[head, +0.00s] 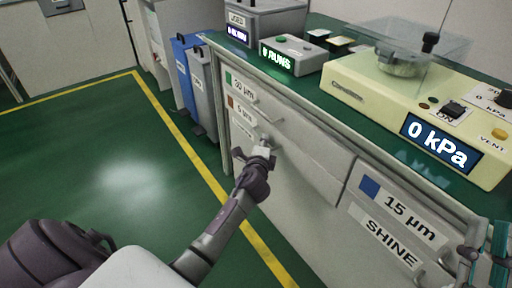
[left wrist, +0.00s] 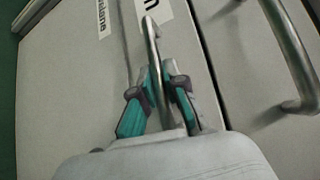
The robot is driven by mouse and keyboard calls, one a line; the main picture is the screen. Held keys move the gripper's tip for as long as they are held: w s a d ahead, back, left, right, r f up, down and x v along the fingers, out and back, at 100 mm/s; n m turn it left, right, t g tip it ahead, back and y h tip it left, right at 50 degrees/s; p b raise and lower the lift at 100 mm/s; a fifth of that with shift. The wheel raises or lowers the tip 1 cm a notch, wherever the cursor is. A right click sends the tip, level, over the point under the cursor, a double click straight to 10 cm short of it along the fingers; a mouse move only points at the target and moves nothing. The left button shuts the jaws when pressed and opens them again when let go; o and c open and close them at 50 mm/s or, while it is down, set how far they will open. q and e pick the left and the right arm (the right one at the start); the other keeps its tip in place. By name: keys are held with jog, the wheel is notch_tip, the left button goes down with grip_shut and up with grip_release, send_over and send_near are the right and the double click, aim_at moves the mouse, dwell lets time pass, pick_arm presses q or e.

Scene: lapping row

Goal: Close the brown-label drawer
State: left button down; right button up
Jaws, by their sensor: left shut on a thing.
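The brown-label drawer (head: 240,108), marked 5 µm, is in the left column of the grey cabinet, below a green-label drawer (head: 240,85). My left gripper (head: 263,152) is at the cabinet front, low and right of the brown label. In the left wrist view its teal fingers (left wrist: 160,95) are shut around a bent metal bar handle (left wrist: 151,42). The handle appears to be the brown-label drawer's, but the gripper hides part of it. How far the drawer stands out is hard to tell. My right gripper (head: 486,256) is at the lower right edge, its teal fingers apart and seemingly empty.
A blue-label drawer (head: 372,188), marked 15 µm and SHINE, is to the right. A second handle (left wrist: 305,100) shows in the left wrist view. A cream machine (head: 345,92) stands on the green bench top.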

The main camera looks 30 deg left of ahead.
pick_arm(q)
jog(key=shift+w+r, duration=0.1)
jog(key=c, duration=1.5)
grip_release()
jog(key=shift+w, duration=0.1)
pick_arm(e)
jog(key=shift+s+r+y, duration=0.15)
jog(key=shift+y, duration=0.15)
pick_arm(q)
jog(key=shift+s+d, duration=0.3)
jog(key=shift+s, duration=0.15)
jog(key=v, duration=1.1)
jog(key=shift+a, duration=0.1)
